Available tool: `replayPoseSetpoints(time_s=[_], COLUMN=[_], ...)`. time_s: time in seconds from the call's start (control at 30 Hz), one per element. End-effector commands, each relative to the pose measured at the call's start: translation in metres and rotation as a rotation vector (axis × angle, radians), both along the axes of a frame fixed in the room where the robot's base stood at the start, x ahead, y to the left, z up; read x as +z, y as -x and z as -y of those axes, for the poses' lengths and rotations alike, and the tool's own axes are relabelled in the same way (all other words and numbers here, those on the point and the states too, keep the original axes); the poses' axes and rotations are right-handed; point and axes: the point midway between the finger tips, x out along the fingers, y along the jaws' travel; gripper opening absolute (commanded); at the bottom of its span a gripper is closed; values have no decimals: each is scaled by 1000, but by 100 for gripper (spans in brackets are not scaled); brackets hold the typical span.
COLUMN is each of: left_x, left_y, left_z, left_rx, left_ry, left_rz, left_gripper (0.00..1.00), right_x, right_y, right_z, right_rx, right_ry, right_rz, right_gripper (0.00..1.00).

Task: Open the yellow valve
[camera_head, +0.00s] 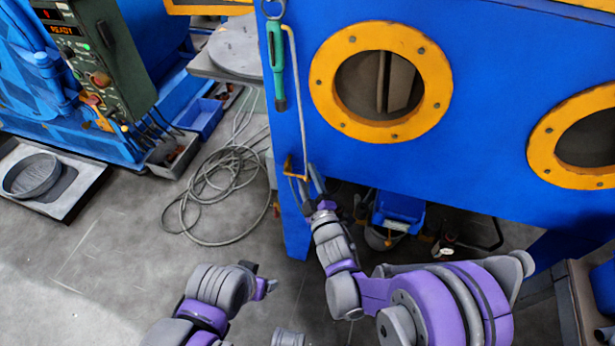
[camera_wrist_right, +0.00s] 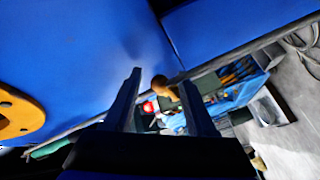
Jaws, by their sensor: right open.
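The small yellow valve (camera_head: 293,168) sits at the lower end of a thin pipe on the blue cabinet's left corner in the head view. My right gripper (camera_head: 309,178) is open just below and right of it, fingers pointing up. In the right wrist view the open fingers (camera_wrist_right: 162,92) stand either side of a small brownish-yellow rounded part (camera_wrist_right: 160,84), which may be the valve's end. I cannot tell whether they touch it. My left gripper (camera_head: 263,276) is low in the head view, away from the valve; its jaw state is unclear.
The blue cabinet (camera_head: 440,130) has yellow-ringed round ports (camera_head: 435,85). A green-handled tool (camera_head: 277,65) hangs beside the pipe. A coiled hose (camera_head: 215,195) lies on the floor to the left. A blue bin (camera_head: 400,212) stands under the cabinet. Floor at lower left is clear.

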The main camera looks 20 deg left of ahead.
Motion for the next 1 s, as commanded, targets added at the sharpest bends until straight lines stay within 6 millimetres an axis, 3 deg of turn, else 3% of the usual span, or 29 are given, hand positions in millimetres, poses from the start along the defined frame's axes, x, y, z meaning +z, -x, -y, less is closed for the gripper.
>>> replayPoseSetpoints(time_s=[0.3,0.63,1.0], left_x=[0,0,0], left_y=[0,0,0], left_z=[0,0,0], left_rx=[0,0,0], left_ry=[0,0,0], left_rz=[0,0,0], left_gripper=[74,74,74], right_x=[0,0,0], right_y=[-3,-3,-3], right_z=[-2,-2,-2], right_rx=[0,0,0], right_ry=[-1,-1,-1], right_rz=[-1,-1,-1], right_gripper=[56,0,0])
